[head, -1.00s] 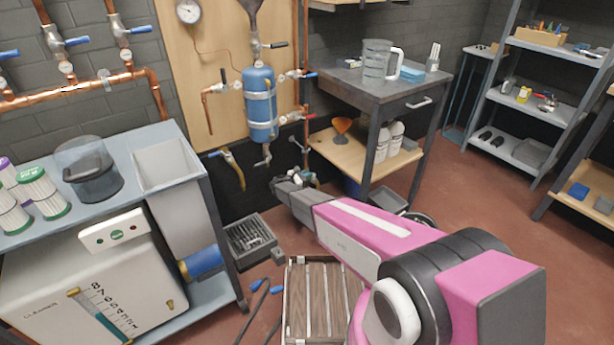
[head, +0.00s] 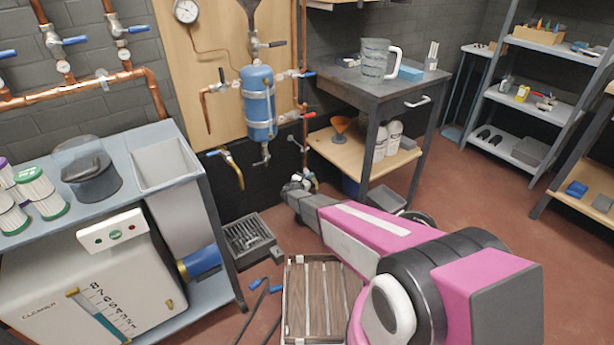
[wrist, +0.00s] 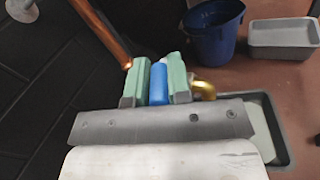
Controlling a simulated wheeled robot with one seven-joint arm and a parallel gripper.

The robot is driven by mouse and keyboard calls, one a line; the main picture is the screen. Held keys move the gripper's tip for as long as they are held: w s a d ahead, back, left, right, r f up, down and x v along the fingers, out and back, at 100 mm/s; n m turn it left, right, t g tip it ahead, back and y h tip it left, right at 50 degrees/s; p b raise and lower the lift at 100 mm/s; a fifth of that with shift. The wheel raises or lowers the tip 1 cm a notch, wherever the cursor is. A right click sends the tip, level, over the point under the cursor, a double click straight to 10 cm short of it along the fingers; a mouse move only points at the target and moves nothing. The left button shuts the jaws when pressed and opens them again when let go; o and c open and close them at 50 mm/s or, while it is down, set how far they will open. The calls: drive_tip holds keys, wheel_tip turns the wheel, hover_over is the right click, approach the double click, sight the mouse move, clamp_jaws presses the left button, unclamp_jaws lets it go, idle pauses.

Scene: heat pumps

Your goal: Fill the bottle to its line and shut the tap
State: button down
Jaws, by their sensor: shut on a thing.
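My gripper (wrist: 157,84) is low by the wall in the wrist view, its green finger pads shut on a blue lever handle (wrist: 158,84). A brass tap part (wrist: 204,90) shows just right of the pads, and a copper pipe (wrist: 100,30) comes down from the upper left. In the head view my gripper (head: 293,188) is at the low tap (head: 308,180) under the pipe; its fingers are too small to read there. I cannot make out a bottle under this tap or its fill line; my gripper body covers the area below.
A blue bucket (wrist: 214,32) and a grey basin (wrist: 284,38) stand on the floor, right of my gripper in the wrist view. A dark tray (wrist: 271,112) is partly hidden by my gripper. The workbench (head: 345,78) with a jug (head: 374,60) stands behind my arm.

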drive_tip(key=shift+s+d+n+t+y, duration=0.15)
drive_tip(key=shift+n+t+y, duration=0.2)
drive_tip(key=shift+y, duration=0.2)
drive_tip(key=shift+s+d+n+t+y, duration=0.15)
drive_tip(key=shift+n+t+y, duration=0.1)
drive_tip(key=shift+n+y, duration=0.25)
drive_tip(key=shift+w, duration=0.15)
drive_tip(key=c, duration=1.1)
unclamp_jaws()
drive_tip(key=v, duration=1)
drive_tip(key=shift+s, duration=0.4)
